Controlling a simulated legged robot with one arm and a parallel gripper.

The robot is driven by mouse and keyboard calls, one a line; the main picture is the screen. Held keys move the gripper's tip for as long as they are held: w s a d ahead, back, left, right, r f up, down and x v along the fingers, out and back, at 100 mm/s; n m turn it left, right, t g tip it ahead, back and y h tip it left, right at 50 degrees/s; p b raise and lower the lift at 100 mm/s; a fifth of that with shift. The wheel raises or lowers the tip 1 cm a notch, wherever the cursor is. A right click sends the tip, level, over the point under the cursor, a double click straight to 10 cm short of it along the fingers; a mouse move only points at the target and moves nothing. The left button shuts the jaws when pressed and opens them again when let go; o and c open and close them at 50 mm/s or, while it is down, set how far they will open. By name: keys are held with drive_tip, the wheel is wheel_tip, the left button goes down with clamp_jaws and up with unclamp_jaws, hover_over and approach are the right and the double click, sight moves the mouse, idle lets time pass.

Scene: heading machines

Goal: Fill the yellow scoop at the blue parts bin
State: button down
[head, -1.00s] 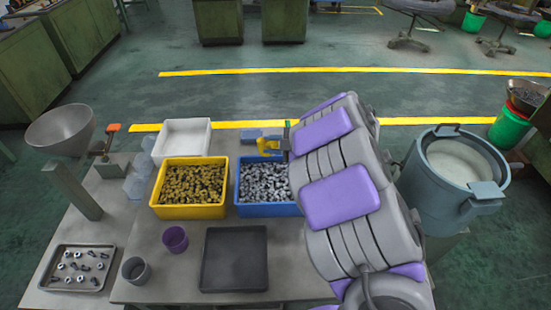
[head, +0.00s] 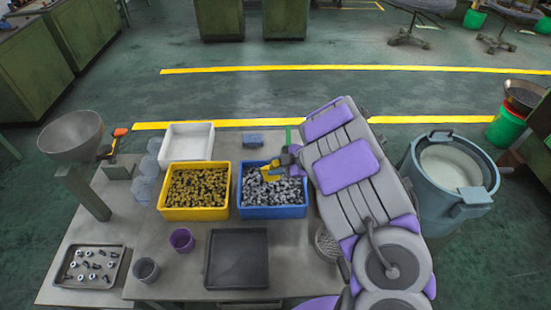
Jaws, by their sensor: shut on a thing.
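The blue parts bin (head: 272,212) stands on the table, filled with grey metal parts. The yellow scoop (head: 271,173) is over the far right part of this bin, its head at or just above the grey parts; I cannot tell how deep it sits or whether it holds any. My gripper (head: 287,161) is shut on the scoop's handle at the bin's far right side. My arm comes in from the right and hides part of the gripper and the table behind.
A yellow bin (head: 195,214) of brass-coloured parts adjoins on the left, with a white bin (head: 187,142) behind it. A black tray (head: 237,262), purple cup (head: 182,240) and grey cup (head: 145,269) stand in front. A large grey-blue barrel (head: 450,175) stands right.

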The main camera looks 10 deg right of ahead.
drive_tip(key=shift+w+f+m+g+p, duration=0.3)
drive_tip(key=shift+f+g+p, duration=0.2)
drive_tip(key=shift+p, duration=1.05)
drive_tip(key=shift+w+f+m+g+p, duration=0.2)
drive_tip(key=shift+f+m+g+p, duration=0.25)
drive_tip(key=shift+p, duration=1.1)
drive_tip(key=shift+w+f+g, duration=0.1)
drive_tip(key=shift+f+g, duration=0.15)
drive_tip(key=shift+f, duration=0.05)
drive_tip(key=f+b, duration=0.1)
drive_tip(key=f, duration=0.1)
drive_tip(key=w+f+b, duration=0.1)
drive_tip(key=f, duration=0.2)
drive_tip(key=shift+w+a+f+b, duration=0.1)
drive_tip(key=shift+w+f+b, duration=0.05)
drive_tip(key=shift+f+b, duration=0.2)
drive_tip(key=shift+w+r, duration=0.15)
drive_tip(key=shift+w, duration=0.35)
drive_tip(key=shift+w+a, duration=0.1)
drive_tip(key=shift+w, duration=0.7)
drive_tip(key=shift+s+f+n+t+b, duration=0.25)
drive_tip(key=shift+t+b, duration=0.15)
drive_tip(key=shift+b, duration=0.15)
